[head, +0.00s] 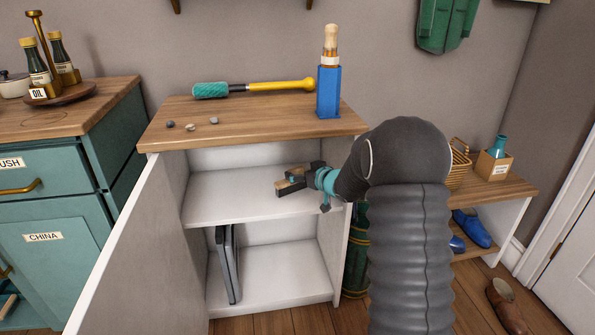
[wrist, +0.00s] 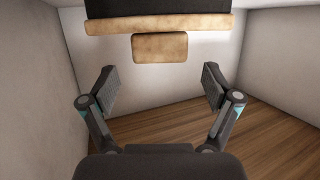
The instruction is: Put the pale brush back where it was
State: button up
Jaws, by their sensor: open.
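My gripper (head: 292,181) is inside the upper compartment of the open white cabinet, above its shelf (head: 225,206). In the wrist view its two fingers (wrist: 161,88) stand wide apart with nothing clamped between them. A pale tan block-like thing (wrist: 160,47) with a tan strip and a dark part above it shows beyond the fingertips. It looks like a brush, and a small tan piece (head: 290,188) shows at the fingertips in the head view. I cannot tell whether it touches the shelf.
The cabinet door (head: 135,245) is open at the left. Dark flat things (head: 229,265) stand in the lower compartment.

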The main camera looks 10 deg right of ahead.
jog(key=s+d+r+m+g+h, duration=0.1)
jog(key=s+d+r+h, duration=0.2)
jog(key=s, duration=0.5)
jog(key=s+d+r+m+h, duration=0.1)
jog(key=s+r+m+h, duration=0.1)
jog(key=s+r, duration=0.5)
jog(key=s+d+r+m+g+h, duration=0.1)
jog(key=s+d+r+h, duration=0.15)
jog(key=s, duration=0.65)
jog(key=s+a+f+g+y, duration=0.1)
jog(key=s+a+f+g, duration=0.1)
jog(key=s, duration=1.1)
jog(key=s+a+f+g, duration=0.1)
jog(key=s+a+g, duration=0.2)
jog(key=s, duration=0.9)
jog(key=a, duration=0.2)
jog(key=shift+s+a+f+g+y, duration=0.35)
jog(key=shift+s+a+g, duration=0.05)
